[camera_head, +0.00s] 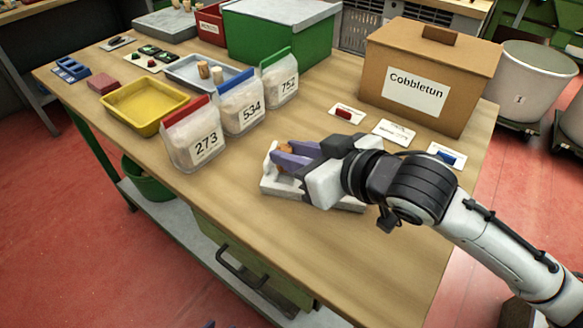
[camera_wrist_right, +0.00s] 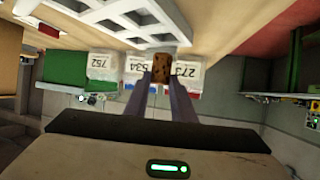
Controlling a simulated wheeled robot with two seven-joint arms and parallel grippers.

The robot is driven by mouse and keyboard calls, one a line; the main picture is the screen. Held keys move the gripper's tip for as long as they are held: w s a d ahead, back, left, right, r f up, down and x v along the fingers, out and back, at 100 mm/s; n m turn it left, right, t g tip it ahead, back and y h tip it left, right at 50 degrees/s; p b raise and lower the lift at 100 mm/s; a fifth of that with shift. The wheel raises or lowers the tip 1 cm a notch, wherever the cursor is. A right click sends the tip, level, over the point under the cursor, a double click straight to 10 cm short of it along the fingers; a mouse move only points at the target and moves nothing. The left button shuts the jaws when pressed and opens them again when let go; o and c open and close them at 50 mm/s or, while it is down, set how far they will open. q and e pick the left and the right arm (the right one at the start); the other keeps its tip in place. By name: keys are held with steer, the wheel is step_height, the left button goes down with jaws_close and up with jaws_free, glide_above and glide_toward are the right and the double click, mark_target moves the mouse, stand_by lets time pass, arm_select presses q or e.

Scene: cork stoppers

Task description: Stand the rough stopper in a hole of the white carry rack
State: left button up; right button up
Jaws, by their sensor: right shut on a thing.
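My right gripper (camera_head: 290,155) has its purple fingers shut on the rough stopper (camera_head: 286,148), a dark brown, speckled cork. In the right wrist view the stopper (camera_wrist_right: 161,66) sits between the fingertips (camera_wrist_right: 160,80), its far end showing beyond them. The white carry rack (camera_head: 283,186) is under and beside my right gripper, which hides much of it. The rack's open grid (camera_wrist_right: 125,22) shows at the top of the wrist view, close to the stopper. I cannot tell whether they touch. Only a small purple tip of my left gripper (camera_head: 208,324) shows at the bottom edge.
Bags marked 273 (camera_head: 195,140), 534 (camera_head: 240,105) and 752 (camera_head: 280,80) stand left of the rack. A yellow tray (camera_head: 145,122) and a grey tray (camera_head: 188,84) with pale stoppers lie behind. A Cobbletun box (camera_head: 385,62) stands back right. The table's front is clear.

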steer(key=shift+f+b, duration=0.3)
steer(key=shift+f, duration=1.85)
steer(key=o, duration=1)
steer(key=shift+w, duration=0.1)
steer(key=shift+r, duration=0.2)
steer(key=v, duration=1.2)
steer(key=shift+f+p, duration=0.1)
steer(key=shift+p, duration=0.3)
